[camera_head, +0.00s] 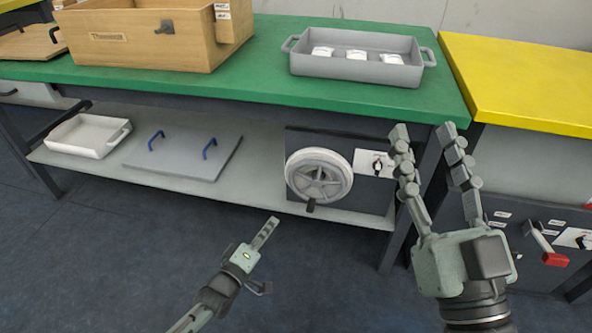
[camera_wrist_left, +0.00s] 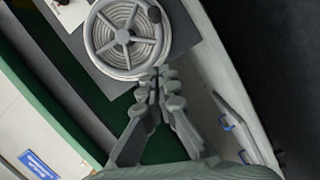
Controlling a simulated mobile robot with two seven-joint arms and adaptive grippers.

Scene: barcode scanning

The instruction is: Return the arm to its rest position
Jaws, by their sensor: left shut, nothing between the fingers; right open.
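My left gripper (camera_head: 264,233) is shut and empty, low over the dark floor in front of the green table. Its closed fingers also show in the left wrist view (camera_wrist_left: 157,75), in front of the handwheel. My right gripper (camera_head: 423,130) is open and empty, with its fingers pointing up, in front of the right end of the green table. Neither gripper touches any object that I can make out.
The green table (camera_head: 270,85) carries a wooden box (camera_head: 130,50) and a grey tray (camera_head: 345,68) with several white packets. The shelf below holds a white tray (camera_head: 85,136), a grey lid (camera_head: 185,155) and a handwheel (camera_head: 319,176). A yellow table (camera_head: 530,80) stands right.

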